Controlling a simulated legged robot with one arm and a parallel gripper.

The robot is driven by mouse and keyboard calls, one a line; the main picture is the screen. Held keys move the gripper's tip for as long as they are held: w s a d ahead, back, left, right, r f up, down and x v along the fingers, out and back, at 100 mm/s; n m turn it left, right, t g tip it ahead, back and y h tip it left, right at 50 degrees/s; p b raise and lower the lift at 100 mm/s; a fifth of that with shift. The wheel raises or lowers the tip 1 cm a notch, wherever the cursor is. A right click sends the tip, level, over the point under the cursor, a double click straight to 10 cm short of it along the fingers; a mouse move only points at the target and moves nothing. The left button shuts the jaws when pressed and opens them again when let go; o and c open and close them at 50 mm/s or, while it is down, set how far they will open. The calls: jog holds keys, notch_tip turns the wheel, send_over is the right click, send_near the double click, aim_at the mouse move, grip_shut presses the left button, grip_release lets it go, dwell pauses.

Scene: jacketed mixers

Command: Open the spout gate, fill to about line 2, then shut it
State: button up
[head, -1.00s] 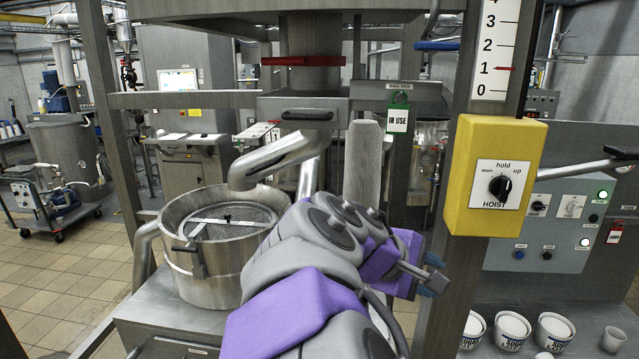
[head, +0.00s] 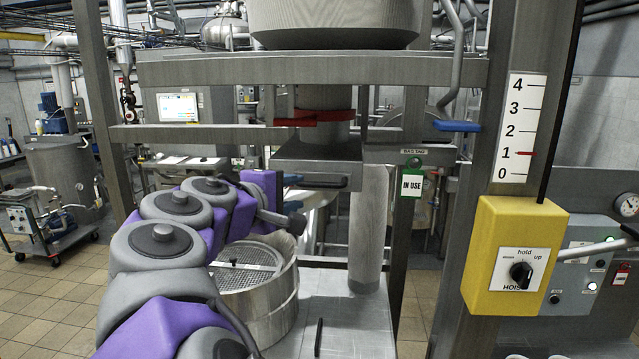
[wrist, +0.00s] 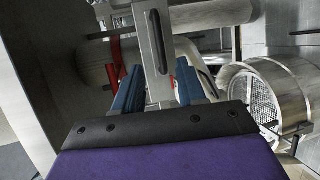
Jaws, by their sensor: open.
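The spout gate (head: 315,158) is a grey metal slab under the hopper's neck, with a dark handle (head: 322,182) on its near face. The round steel vessel (head: 275,308) with a mesh screen is below left, partly hidden by my arm. The spout is mostly hidden behind my gripper.
A scale (head: 519,130) marked 0 to 4 has its red pointer at 1. A yellow hoist switch box (head: 515,255) is on the right post. A red lever (head: 322,115), a blue lever (head: 457,126) and a green "IN USE" tag (head: 412,184) are near the gate.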

aim_at(318, 187)
jog(key=p+x, duration=0.1)
jog(key=x, duration=0.9)
jog(key=shift+w+f, duration=0.2)
jog(key=shift+w, duration=0.1)
jog(key=shift+w+d, duration=0.25)
jog(key=shift+w, duration=0.1)
jog(key=shift+a+f, duration=0.1)
jog(key=shift+a, duration=0.1)
jog(key=shift+c, duration=1.2)
grip_shut()
jog(key=shift+f, duration=0.1)
